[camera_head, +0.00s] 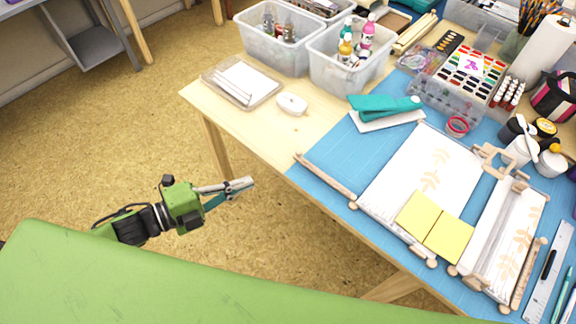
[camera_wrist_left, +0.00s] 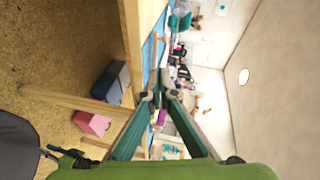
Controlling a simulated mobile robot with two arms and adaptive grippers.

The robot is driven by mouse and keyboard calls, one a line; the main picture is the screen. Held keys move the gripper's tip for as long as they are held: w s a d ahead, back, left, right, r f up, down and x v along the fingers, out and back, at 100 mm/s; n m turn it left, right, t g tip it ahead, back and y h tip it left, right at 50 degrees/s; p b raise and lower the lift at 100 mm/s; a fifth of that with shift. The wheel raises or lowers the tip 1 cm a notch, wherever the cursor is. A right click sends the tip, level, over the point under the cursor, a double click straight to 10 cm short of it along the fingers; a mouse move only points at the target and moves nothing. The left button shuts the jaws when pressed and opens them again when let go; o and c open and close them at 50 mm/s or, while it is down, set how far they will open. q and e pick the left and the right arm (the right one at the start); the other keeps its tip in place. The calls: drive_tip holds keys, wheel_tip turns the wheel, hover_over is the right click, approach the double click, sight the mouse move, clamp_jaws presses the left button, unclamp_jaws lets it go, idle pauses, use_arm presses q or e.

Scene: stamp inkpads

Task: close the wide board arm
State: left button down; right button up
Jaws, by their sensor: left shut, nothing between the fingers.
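A wide board (camera_head: 415,170) with a white sheet and faint orange leaf prints lies on the blue mat. A light wooden bar (camera_head: 326,180), likely its arm, slants away from the board's left side toward the table's front edge. It stands apart from the sheet at its far end and meets the board's near left corner. A narrower board (camera_head: 507,235) with a similar sheet lies to the right. My left gripper (camera_head: 246,184) is shut and empty, over the floor left of the bar, off the table; its fingers also show in the wrist view (camera_wrist_left: 158,95).
Two yellow note pads (camera_head: 435,222) lie on the wide board's near part. A teal stapler (camera_head: 385,107) is behind the board. A white mouse-like item (camera_head: 292,103) and a clear tray (camera_head: 241,82) sit left. Bare table (camera_head: 240,120) lies between them and the blue mat (camera_head: 325,150).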

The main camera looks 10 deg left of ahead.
use_arm(q)
drive_tip(key=shift+m+g+h, duration=0.3)
drive_tip(key=shift+m, duration=0.2)
drive_tip(key=x, duration=0.4)
drive_tip(key=r+x, duration=0.1)
drive_tip(key=x, duration=0.3)
drive_tip(key=p+x, duration=0.1)
drive_tip(key=x, duration=0.3)
drive_tip(key=shift+w+r, duration=0.1)
drive_tip(key=shift+r, duration=0.1)
drive_tip(key=shift+w+f, duration=0.3)
drive_tip(key=shift+w, duration=0.5)
